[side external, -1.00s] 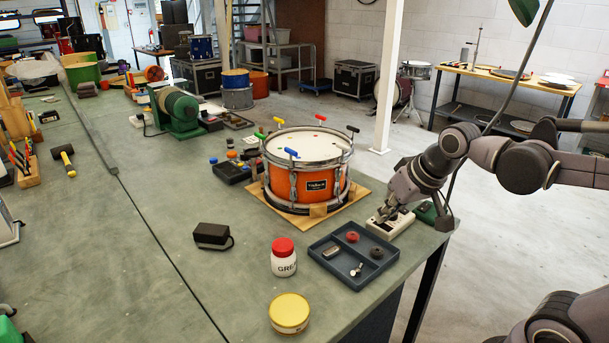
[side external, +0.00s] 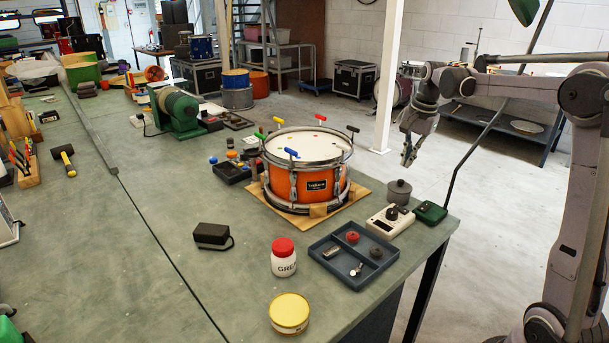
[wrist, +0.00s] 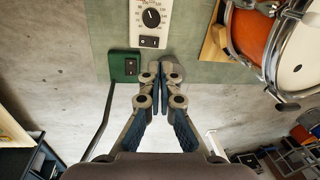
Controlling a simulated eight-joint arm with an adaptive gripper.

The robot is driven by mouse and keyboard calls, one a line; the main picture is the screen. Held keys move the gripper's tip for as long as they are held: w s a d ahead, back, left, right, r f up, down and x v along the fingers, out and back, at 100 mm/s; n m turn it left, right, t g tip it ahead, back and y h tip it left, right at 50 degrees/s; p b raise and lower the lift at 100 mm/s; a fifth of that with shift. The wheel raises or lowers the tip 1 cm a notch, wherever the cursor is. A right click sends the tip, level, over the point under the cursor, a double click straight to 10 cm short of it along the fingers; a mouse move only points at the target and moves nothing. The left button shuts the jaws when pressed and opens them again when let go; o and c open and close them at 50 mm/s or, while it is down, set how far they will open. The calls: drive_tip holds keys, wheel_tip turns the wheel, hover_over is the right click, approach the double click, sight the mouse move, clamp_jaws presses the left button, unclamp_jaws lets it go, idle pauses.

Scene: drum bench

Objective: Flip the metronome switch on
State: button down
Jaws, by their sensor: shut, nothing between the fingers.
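The metronome, a white box with a dark round dial, stands near the bench's right corner in the side view (side external: 389,221). In the wrist view the white metronome (wrist: 165,24) shows its dial and a small black switch plate (wrist: 149,41) at its near end. The switch's position is too small to tell. My gripper (side external: 407,162) is raised above and beyond the bench edge, apart from the metronome. In the wrist view my gripper's fingers (wrist: 159,82) are together and hold nothing.
A green box (side external: 431,213) with a black switch plate sits right beside the metronome. A grey lidded pot (side external: 398,192) stands behind it. The orange drum (side external: 306,184) and a blue parts tray (side external: 338,272) are to the left. Open floor lies beyond the bench edge.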

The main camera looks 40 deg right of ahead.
sight(397, 205)
drive_tip(key=d, duration=0.1)
drive_tip(key=d+m, duration=0.1)
drive_tip(key=shift+d+f, duration=0.3)
drive_tip(key=shift+f, duration=0.05)
drive_tip(key=shift+w+f, duration=0.1)
drive_tip(key=f, duration=0.4)
drive_tip(key=w+f, duration=0.1)
drive_tip(key=f, duration=0.8)
drive_tip(key=shift+w+f, duration=0.3)
drive_tip(key=shift+f, duration=0.05)
drive_tip(key=shift+w+f, duration=0.15)
drive_tip(key=shift+f, duration=0.15)
drive_tip(key=shift+s+r, duration=0.25)
drive_tip(key=shift+s, duration=0.55)
